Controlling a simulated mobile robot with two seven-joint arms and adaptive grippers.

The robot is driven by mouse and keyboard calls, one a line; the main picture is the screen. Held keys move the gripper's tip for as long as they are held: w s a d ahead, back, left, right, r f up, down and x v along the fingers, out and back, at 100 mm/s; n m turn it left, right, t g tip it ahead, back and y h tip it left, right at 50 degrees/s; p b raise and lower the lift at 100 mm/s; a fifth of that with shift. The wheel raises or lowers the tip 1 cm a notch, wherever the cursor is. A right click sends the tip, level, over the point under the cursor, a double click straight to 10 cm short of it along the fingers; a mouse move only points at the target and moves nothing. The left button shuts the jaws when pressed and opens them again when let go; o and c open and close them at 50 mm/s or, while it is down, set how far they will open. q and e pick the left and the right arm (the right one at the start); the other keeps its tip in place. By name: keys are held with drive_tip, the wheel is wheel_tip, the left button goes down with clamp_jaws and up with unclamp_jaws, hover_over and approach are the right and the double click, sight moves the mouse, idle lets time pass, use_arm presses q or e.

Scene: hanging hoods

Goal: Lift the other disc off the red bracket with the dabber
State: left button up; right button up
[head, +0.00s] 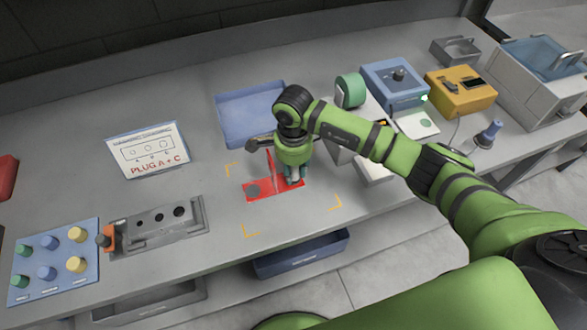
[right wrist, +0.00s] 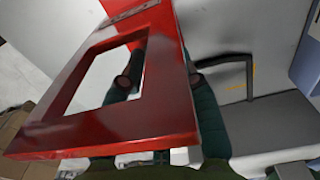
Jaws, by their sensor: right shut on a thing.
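The red bracket (head: 262,192) stands on the bench, with a flat base and a thin upright part. In the right wrist view its red frame (right wrist: 183,85) is large and close, with a rectangular window. A grey disc (head: 252,190) lies on the left part of the base. My right gripper (head: 293,175) points down over the right part of the base, just right of the upright. My left gripper is not in view.
Yellow corner marks surround the bracket. A blue tray (head: 235,130) lies behind it. A blue box (head: 395,85), a yellow box (head: 460,92) and a blue knobbed tool (head: 489,135) stand to the right. The bench left of the bracket is clear up to a grey socket block (head: 155,240).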

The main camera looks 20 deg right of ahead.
drive_tip(key=shift+r, duration=0.1)
idle(0.4)
drive_tip(key=shift+r+p, duration=1.95)
drive_tip(key=shift+r, duration=1.5)
drive_tip(key=shift+o, duration=0.5)
drive_tip(key=shift+c, duration=0.5)
